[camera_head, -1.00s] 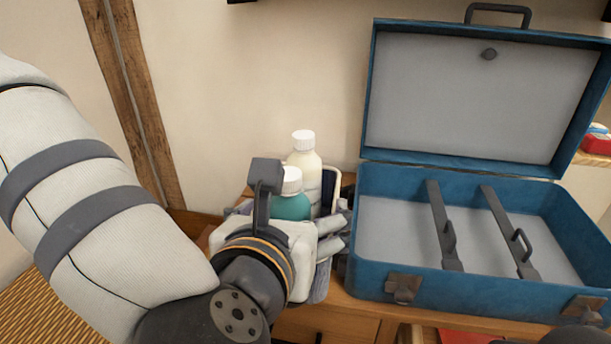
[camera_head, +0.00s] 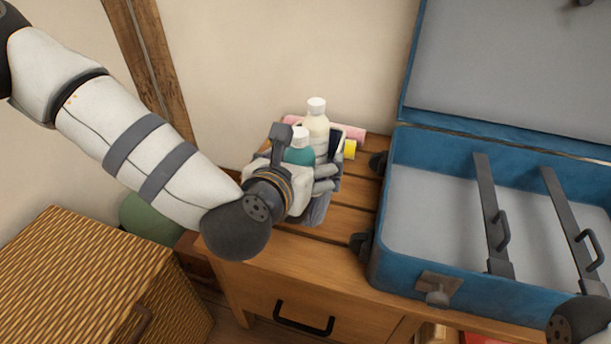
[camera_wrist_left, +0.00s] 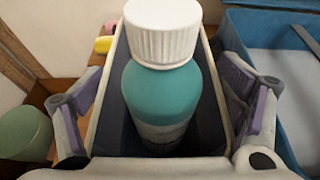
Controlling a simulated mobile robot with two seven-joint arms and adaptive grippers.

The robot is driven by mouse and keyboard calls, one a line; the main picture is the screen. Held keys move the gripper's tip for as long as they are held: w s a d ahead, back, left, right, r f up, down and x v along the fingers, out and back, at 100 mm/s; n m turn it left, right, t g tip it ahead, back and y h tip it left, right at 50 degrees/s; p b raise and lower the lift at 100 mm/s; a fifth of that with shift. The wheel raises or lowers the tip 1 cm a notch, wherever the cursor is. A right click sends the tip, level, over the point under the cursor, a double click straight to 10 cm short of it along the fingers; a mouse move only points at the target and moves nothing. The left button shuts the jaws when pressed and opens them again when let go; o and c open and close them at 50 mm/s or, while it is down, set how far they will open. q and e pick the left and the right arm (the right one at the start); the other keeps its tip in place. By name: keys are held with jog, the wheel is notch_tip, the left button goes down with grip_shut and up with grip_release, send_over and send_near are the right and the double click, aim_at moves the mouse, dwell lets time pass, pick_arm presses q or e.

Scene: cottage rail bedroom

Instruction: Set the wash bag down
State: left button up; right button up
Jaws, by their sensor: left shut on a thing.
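The wash bag (camera_head: 318,209) is a blue-grey open-topped bag at the back of the wooden dresser, left of the blue suitcase. A teal bottle (camera_head: 299,152) with a white cap and a cream bottle (camera_head: 317,130) stand in it. My left gripper (camera_head: 322,182) is shut on the bag, largely covering it from the front. In the left wrist view the bag's dark inside (camera_wrist_left: 208,115) shows between the fingers, around the teal bottle (camera_wrist_left: 160,95). The bag's underside is hidden, so I cannot tell whether it touches the dresser top. My right gripper is out of view.
The open blue suitcase (camera_head: 400,235) fills the right of the dresser (camera_head: 285,255). A pink roll (camera_head: 352,131) and a yellow item (camera_head: 349,149) lie behind the bag. Bare planks show between bag and suitcase. A wicker chest (camera_head: 90,280) and a green round object (camera_head: 150,218) are left.

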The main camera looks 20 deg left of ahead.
pick_arm(q)
jog(key=w+f+b, duration=0.1)
jog(key=w+f, duration=0.2)
jog(key=w+a+f+b, duration=0.1)
jog(key=w+f, duration=0.2)
jog(key=w, duration=0.1)
jog(key=shift+w+a+f, duration=0.1)
jog(key=shift+a+f, duration=0.1)
jog(key=shift+f, duration=0.2)
notch_tip(320, 180, down, 3)
jog(key=shift+w+f+b, duration=0.1)
jog(key=shift+f+b, duration=0.05)
jog(key=shift+b, duration=0.45)
jog(key=o, duration=1.6)
jog(key=shift+f, duration=0.1)
